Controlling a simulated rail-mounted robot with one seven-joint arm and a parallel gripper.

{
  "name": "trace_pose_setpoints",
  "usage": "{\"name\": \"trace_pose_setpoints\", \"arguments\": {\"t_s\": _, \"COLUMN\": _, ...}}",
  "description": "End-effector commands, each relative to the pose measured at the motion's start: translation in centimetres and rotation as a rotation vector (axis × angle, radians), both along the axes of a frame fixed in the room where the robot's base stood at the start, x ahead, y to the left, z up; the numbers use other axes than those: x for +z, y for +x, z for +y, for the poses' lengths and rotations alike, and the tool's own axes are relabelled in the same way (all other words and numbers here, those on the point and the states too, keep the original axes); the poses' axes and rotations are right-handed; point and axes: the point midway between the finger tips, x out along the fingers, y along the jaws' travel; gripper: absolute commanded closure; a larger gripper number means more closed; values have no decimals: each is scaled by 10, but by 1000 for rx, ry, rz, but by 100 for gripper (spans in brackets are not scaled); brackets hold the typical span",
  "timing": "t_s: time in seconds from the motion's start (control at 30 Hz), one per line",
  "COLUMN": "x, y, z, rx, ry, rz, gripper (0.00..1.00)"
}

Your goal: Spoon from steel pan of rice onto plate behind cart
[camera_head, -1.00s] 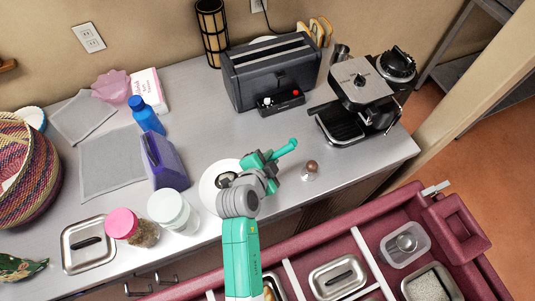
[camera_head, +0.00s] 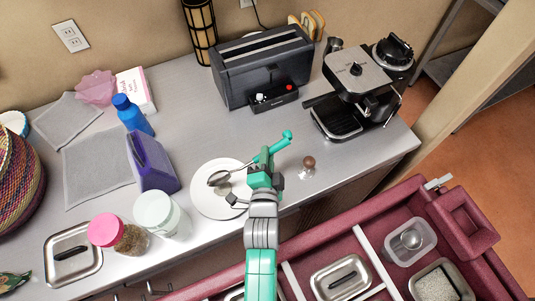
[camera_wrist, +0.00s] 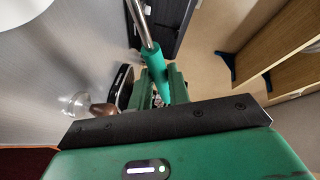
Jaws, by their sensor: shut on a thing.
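My gripper (camera_head: 262,170) is shut on the green handle of a spoon (camera_head: 284,138), above the counter's front edge. The spoon's metal bowl (camera_head: 218,179) hangs over the white plate (camera_head: 205,205) on the counter behind the cart. A darker patch shows on the plate beside the bowl; I cannot tell if it is rice or shadow. In the wrist view the green handle (camera_wrist: 154,72) runs up between the jaws, and the bowl is out of view. The steel pan of rice (camera_head: 437,284) sits in the cart at the lower right, partly cut off.
The maroon cart (camera_head: 320,240) also holds a lidded steel pan (camera_head: 340,279) and a clear tub (camera_head: 409,240).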

Motion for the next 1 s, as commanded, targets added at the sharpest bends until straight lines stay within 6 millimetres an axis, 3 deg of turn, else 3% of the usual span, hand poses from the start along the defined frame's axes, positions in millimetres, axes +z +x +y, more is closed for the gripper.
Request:
{"name": "trace_pose_setpoints", "arguments": {"t_s": 0.03, "x": 9, "y": 0, "z": 0, "rx": -5, "ry": -9, "rz": 12, "gripper": 100}}
{"name": "trace_pose_setpoints", "arguments": {"t_s": 0.17, "x": 8, "y": 2, "z": 3, "rx": -37, "ry": -59, "rz": 89, "gripper": 100}}
{"name": "trace_pose_setpoints", "arguments": {"t_s": 0.27, "x": 22, "y": 4, "z": 6, "rx": -90, "ry": -126, "rz": 209, "gripper": 100}}
{"name": "trace_pose_setpoints", "arguments": {"t_s": 0.57, "x": 34, "y": 7, "z": 11, "rx": -216, "ry": -300, "rz": 509, "gripper": 100}}
{"name": "trace_pose_setpoints", "arguments": {"t_s": 1.0, "x": 70, "y": 24, "z": 23, "rx": -452, "ry": -624, "rz": 1066, "gripper": 100}}
